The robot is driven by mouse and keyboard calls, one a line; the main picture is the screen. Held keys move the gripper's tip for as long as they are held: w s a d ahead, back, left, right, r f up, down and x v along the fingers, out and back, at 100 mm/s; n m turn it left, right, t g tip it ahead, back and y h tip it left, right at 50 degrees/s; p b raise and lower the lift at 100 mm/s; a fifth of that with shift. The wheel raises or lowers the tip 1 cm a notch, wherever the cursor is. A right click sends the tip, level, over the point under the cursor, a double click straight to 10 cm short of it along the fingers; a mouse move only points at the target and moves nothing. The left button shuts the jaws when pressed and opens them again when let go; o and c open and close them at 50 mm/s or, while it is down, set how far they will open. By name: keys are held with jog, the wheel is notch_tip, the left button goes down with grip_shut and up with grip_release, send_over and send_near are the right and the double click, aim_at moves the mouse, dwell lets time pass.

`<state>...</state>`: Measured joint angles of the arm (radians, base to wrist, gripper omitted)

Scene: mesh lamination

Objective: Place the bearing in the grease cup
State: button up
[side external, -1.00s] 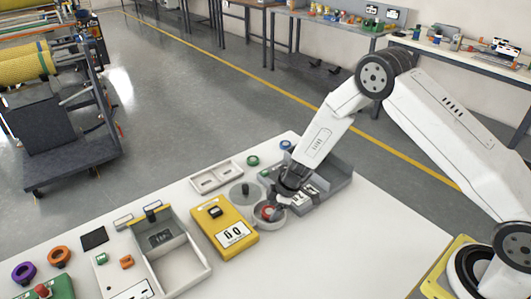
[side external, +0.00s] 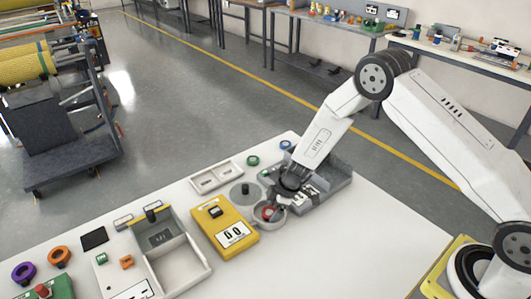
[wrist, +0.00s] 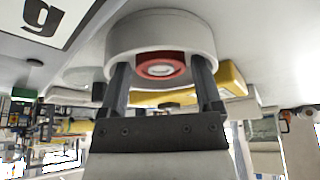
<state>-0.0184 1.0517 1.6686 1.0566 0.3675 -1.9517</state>
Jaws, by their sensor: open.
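The grease cup (side external: 278,222) is a round, light grey cup on the white table, right of the yellow box. The red ring-shaped bearing (wrist: 160,68), with a pale centre, sits inside the cup, whose wall shows large in the wrist view (wrist: 160,30). The bearing also shows as a small red patch in the side external view (side external: 267,213). My gripper (wrist: 160,72) is open, with its two dark fingers apart on either side of the bearing at the cup's mouth. Whether the fingers touch the bearing or the cup cannot be told.
A yellow box (side external: 222,230) with a number card stands close left of the cup. A grey tray (side external: 335,180) lies right behind the gripper. A grey disc with a knob (side external: 246,194) and a two-pocket white tray (side external: 216,176) are behind. The table's front right is clear.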

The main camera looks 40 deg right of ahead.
jog(key=v, duration=1.2)
jog(key=shift+s, duration=0.1)
dwell(0.6)
jog(key=s+d+r+m+h, duration=0.1)
jog(key=s+r+m, duration=0.3)
jog(key=s, duration=0.5)
jog(key=s+d+r+m+h, duration=0.1)
jog(key=s+r+m+h, duration=0.1)
jog(key=s+r+m, duration=0.3)
jog(key=s+m, duration=0.2)
jog(key=s, duration=0.2)
jog(key=shift+s+d+r+h, duration=0.2)
jog(key=shift+s+d+h, duration=0.1)
jog(key=shift+d, duration=0.05)
